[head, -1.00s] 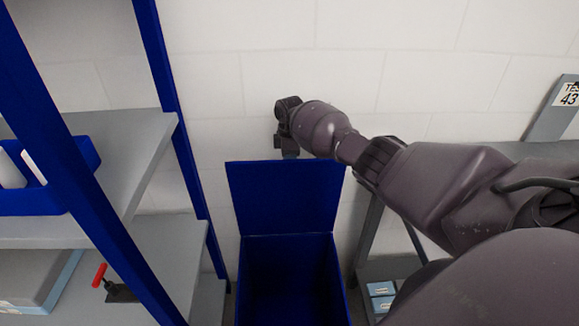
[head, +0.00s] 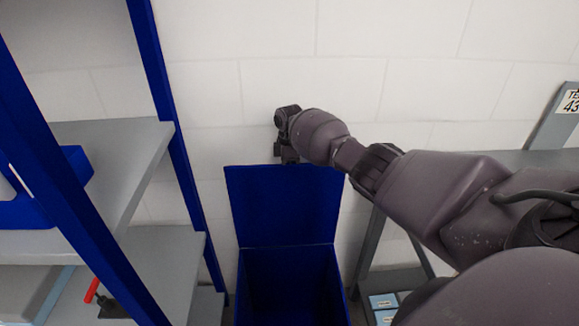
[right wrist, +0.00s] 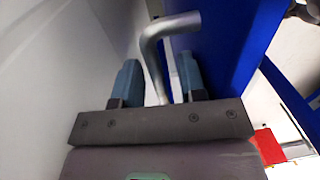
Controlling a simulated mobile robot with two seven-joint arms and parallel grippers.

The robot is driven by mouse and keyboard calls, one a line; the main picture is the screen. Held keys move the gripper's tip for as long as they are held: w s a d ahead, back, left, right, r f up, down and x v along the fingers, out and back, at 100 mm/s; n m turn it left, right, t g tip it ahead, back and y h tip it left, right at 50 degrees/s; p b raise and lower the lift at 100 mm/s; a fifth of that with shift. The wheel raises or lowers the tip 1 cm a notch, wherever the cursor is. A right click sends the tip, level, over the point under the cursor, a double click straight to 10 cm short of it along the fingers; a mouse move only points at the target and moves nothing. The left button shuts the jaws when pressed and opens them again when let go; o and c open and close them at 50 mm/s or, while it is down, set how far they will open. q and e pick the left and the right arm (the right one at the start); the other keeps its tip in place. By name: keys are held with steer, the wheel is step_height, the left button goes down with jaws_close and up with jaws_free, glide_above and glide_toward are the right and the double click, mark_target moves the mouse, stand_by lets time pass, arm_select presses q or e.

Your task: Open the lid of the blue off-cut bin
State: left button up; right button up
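The blue off-cut bin (head: 290,285) stands on the floor in the head view with its inside showing. Its blue lid (head: 285,205) stands raised at the back edge, near upright against the wall. My right gripper (head: 287,153) is at the lid's top edge, its fingertips partly hidden there. In the right wrist view, a bent grey metal handle (right wrist: 154,62) passes between the two blue-grey fingers of my right gripper (right wrist: 160,82). The fingers stand apart with gaps beside the handle. The blue lid (right wrist: 215,45) is right beside them. My left gripper is not in view.
A blue-framed shelf rack (head: 165,110) stands left of the bin, holding a blue container (head: 75,165) and a red-handled tool (head: 92,291). A grey bench (head: 500,158) stands to the right, partly behind my right arm. A white wall (head: 240,75) is close behind.

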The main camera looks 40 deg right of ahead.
steer(key=shift+r, duration=0.15)
steer(key=shift+w+r, duration=0.1)
steer(key=shift+r, duration=0.15)
steer(key=r, duration=0.2)
steer(key=r+p, duration=0.1)
steer(key=r, duration=0.2)
steer(key=shift+w+d+r, duration=0.15)
steer(key=shift+w+r, duration=0.05)
steer(key=shift+r, duration=0.7)
steer(key=shift+f, duration=0.1)
